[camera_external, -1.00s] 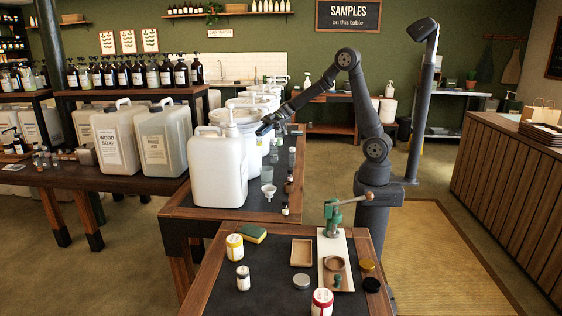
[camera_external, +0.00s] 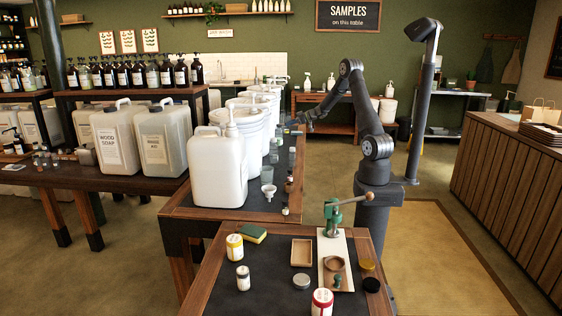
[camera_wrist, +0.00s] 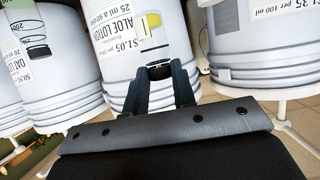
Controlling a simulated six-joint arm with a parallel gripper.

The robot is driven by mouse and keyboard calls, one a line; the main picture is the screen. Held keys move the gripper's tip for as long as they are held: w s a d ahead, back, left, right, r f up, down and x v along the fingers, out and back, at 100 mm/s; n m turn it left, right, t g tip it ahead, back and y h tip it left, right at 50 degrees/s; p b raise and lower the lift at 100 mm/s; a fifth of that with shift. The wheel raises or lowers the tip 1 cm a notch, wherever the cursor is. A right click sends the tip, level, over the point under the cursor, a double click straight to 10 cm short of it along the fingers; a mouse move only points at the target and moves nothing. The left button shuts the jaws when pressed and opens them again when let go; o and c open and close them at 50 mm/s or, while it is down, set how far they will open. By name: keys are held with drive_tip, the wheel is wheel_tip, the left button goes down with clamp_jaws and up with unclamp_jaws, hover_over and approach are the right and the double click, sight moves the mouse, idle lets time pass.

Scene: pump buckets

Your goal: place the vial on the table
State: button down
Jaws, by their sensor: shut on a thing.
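In the external view my gripper (camera_external: 291,123) is at the far part of the bucket table, just right of the white buckets, and the vial is too small to make out there. The table (camera_external: 278,205) has a dark top with a wooden edge.
White pump buckets (camera_external: 248,125) line the table; one marked Aloe Lotion (camera_wrist: 118,50) stands right beyond my fingertips. A large white canister (camera_external: 218,170), a glass jar (camera_external: 268,171) and a white funnel (camera_external: 268,191) stand nearer. Small items cover the front table (camera_external: 222,285).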

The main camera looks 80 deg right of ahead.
drive_tip(key=s+d+f+m+g+h, duration=0.25)
drive_tip(key=s+d+m+h, duration=0.2)
drive_tip(key=s+d, duration=0.6)
drive_tip(key=s+d+f+m+g+h, duration=0.2)
drive_tip(key=s+d+f+m+h, duration=0.25)
drive_tip(key=d, duration=1.05)
drive_tip(key=shift+t, duration=0.25)
drive_tip(key=shift+w+d+f, duration=0.15)
drive_tip(key=shift+w+f, duration=1.5)
drive_tip(key=shift+w, duration=0.2)
drive_tip(key=shift+w+d+f, duration=0.15)
drive_tip(key=shift+w+f, duration=1.45)
drive_tip(key=shift+w, duration=0.3)
drive_tip(key=shift+w+d+f, duration=0.15)
drive_tip(key=shift+w+f, duration=1.5)
drive_tip(key=shift+w, duration=0.2)
drive_tip(key=shift+f, duration=0.1)
drive_tip(key=shift+f, duration=0.1)
drive_tip(key=c, duration=1.2)
unclamp_jaws()
